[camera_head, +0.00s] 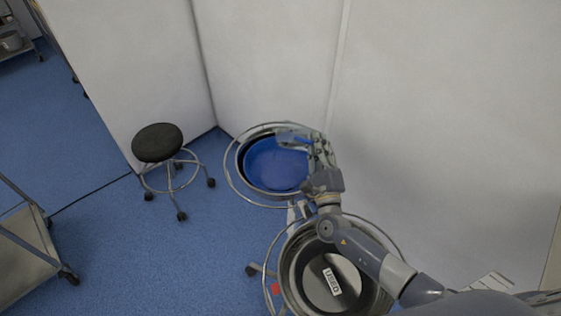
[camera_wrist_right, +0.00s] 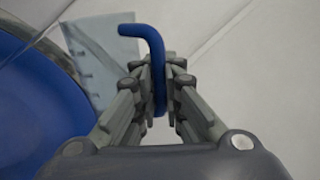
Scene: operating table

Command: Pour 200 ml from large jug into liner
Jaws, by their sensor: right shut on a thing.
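My right gripper (camera_head: 318,150) is shut on the blue handle (camera_wrist_right: 156,60) of a clear jug (camera_head: 292,136). The jug, with scale marks on its wall, shows behind the fingers in the right wrist view (camera_wrist_right: 106,66). In the head view it is over the back right rim of the blue liner (camera_head: 272,166). The liner sits in a round basin on a metal ring stand and fills the left of the wrist view (camera_wrist_right: 35,115). I cannot tell the jug's exact tilt or see any liquid in it. My left gripper is out of view.
A second round metal bowl (camera_head: 292,270) with a "USED" label (camera_head: 332,281) stands in front, under my right arm. A black stool (camera_head: 158,143) is to the left. Pale wall panels (camera_head: 270,60) rise close behind. A metal cart (camera_head: 22,240) is at far left.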

